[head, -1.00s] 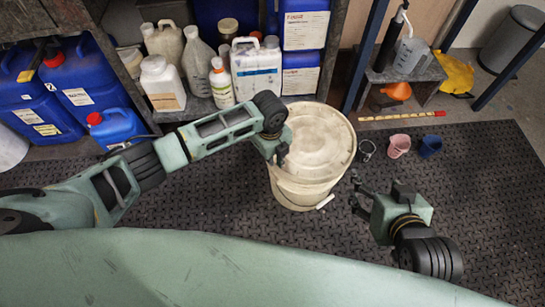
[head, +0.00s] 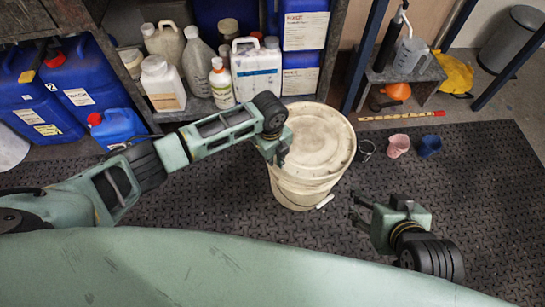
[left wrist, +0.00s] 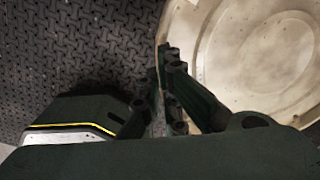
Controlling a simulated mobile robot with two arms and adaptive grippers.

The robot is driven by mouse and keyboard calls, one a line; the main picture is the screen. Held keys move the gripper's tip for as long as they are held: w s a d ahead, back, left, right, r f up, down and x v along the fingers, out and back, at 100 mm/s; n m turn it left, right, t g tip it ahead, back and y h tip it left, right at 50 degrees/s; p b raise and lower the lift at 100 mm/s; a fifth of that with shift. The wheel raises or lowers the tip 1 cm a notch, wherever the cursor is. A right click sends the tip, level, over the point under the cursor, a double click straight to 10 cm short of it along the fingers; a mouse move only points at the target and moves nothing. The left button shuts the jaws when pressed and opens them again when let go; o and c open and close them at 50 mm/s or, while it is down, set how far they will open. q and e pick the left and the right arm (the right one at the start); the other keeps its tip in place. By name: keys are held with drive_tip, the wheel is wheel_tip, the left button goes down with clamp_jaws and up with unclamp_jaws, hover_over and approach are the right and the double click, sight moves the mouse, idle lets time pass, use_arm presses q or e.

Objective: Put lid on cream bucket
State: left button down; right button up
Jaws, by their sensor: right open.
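The cream bucket (head: 292,192) stands on the dark floor mat in the middle of the head view. The round cream lid (head: 318,140) lies over its top; I cannot tell whether it is fully seated. My left gripper (head: 277,156) is at the lid's left edge. In the left wrist view its fingers (left wrist: 165,68) are close together at the rim of the lid (left wrist: 250,60), one on each side, and appear shut on it. My right gripper (head: 356,205) is open and empty, to the right of the bucket and apart from it.
Small cups, one dark (head: 366,150), one pink (head: 398,146) and one blue (head: 429,146), stand right of the bucket. A red and yellow stick (head: 402,116) lies behind them. The mat at right is clear.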

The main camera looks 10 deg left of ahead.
drive_tip(key=shift+r, duration=0.1)
idle(0.6)
drive_tip(key=shift+d, duration=0.1)
drive_tip(key=shift+s+d+f+g, duration=0.25)
drive_tip(key=shift+s+f, duration=0.1)
drive_tip(key=shift+s, duration=0.2)
drive_tip(key=shift+s+d+f+g, duration=0.1)
drive_tip(key=shift+s+f+g, duration=0.2)
drive_tip(key=shift+s, duration=0.25)
use_arm(q)
drive_tip(key=shift+p, duration=0.3)
use_arm(e)
drive_tip(key=shift+s+d+f, duration=0.1)
drive_tip(key=shift+s+f, duration=0.05)
drive_tip(key=shift+s, duration=0.15)
drive_tip(key=shift+s+g, duration=0.15)
drive_tip(key=shift+g, duration=0.1)
use_arm(q)
drive_tip(key=shift+p, duration=0.3)
use_arm(e)
drive_tip(key=s, duration=0.1)
drive_tip(key=s+f+g, duration=0.1)
drive_tip(key=s+d, duration=0.1)
drive_tip(key=shift+s+f+g+h, duration=0.2)
drive_tip(key=shift+g+h, duration=0.1)
drive_tip(key=shift+h, duration=0.1)
drive_tip(key=shift+w, duration=0.25)
